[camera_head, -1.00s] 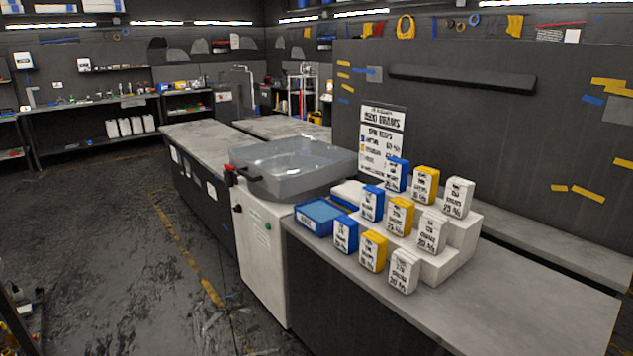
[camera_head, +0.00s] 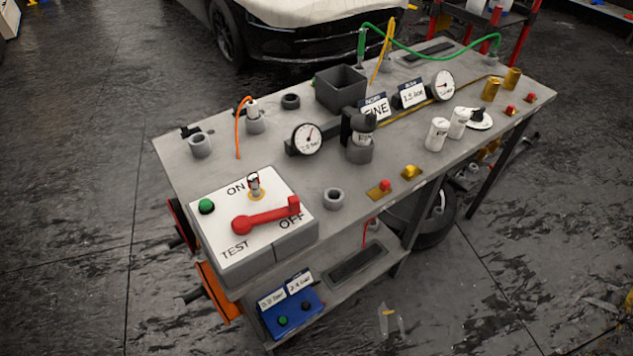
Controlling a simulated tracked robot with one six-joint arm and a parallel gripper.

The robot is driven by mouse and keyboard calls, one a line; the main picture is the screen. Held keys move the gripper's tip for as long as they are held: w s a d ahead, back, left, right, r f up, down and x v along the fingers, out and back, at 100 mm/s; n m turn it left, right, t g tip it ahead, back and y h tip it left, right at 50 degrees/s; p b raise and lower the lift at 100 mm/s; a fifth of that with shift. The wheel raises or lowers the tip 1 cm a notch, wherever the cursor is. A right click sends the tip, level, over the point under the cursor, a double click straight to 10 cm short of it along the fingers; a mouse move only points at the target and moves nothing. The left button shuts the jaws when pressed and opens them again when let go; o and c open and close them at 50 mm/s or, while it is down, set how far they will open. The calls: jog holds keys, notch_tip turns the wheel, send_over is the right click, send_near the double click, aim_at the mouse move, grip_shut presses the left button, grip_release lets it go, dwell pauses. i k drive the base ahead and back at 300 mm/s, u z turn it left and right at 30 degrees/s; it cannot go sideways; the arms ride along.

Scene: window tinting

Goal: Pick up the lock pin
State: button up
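A small metal pin with a ring on top (camera_head: 254,185), which looks like the lock pin, stands upright in a yellow-rimmed spot beside the word ON on a white switch panel (camera_head: 225,257). The panel sits at the front left of a grey workbench (camera_head: 300,180). A red lever (camera_head: 265,216) lies across the panel just in front of the pin, its handle end by the word OFF. A green button (camera_head: 206,206) is left of the pin. My gripper is not in view.
Gauges (camera_head: 307,139), white canisters (camera_head: 437,134), a dark open box (camera_head: 341,90) and grey ring holders (camera_head: 333,199) crowd the bench. A blue two-button box (camera_head: 290,310) sits on the lower shelf. A car (camera_head: 290,30) stands behind. Floor at left is clear.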

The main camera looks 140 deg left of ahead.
aim_at(253, 185)
jog(key=z, duration=3.1)
jog(key=k, duration=2.1)
